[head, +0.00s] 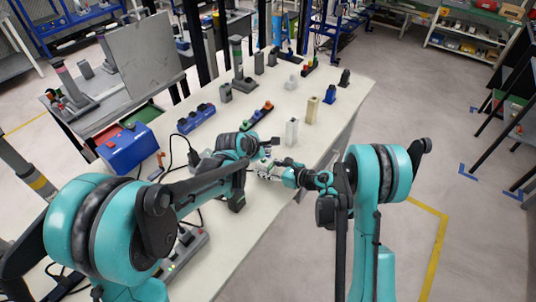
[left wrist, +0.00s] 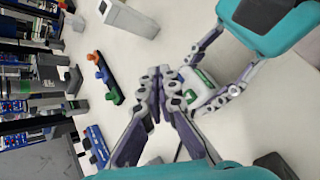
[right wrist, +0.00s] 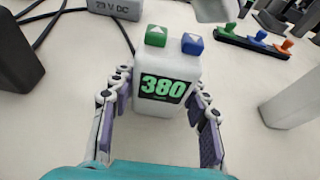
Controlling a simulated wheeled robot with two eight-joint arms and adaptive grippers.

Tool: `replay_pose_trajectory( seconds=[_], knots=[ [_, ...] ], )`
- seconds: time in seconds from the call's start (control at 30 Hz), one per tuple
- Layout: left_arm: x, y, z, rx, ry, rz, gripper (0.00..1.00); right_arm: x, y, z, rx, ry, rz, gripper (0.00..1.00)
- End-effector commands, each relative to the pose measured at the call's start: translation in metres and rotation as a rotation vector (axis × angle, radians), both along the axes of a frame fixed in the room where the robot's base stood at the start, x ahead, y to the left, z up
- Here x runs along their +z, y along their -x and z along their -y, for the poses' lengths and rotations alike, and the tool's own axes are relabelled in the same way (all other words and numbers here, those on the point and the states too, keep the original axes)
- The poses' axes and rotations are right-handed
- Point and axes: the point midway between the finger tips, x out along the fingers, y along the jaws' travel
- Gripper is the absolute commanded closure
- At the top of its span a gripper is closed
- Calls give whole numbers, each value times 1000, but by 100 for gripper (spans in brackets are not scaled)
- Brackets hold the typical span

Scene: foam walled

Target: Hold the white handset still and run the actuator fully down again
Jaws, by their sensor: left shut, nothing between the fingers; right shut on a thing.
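The white handset (right wrist: 165,85) stands upright on the pale table in the right wrist view. Its display (right wrist: 162,88) reads 380 in green, and a green up-arrow button (right wrist: 156,36) and a blue down-arrow button (right wrist: 193,44) sit on top. My right gripper (right wrist: 158,105) is shut on it, one finger on each side. In the left wrist view the handset (left wrist: 207,88) is partly hidden by fingers. My left gripper (left wrist: 163,75) is shut and empty close beside it; I cannot tell whether it touches. I cannot make out the actuator for certain.
A grey box marked V DC (right wrist: 115,8) and black cables lie behind the handset. A strip with coloured levers (right wrist: 255,40) and a white post (right wrist: 292,102) stand to its right.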

Motion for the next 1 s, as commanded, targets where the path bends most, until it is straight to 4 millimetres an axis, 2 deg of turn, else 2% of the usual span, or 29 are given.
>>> replay_pose_trajectory(
  seconds=[1.0],
  knots=[
    [-11,0,0,0,0,0,100,0,0,0,0,0,0,87]
  ],
)
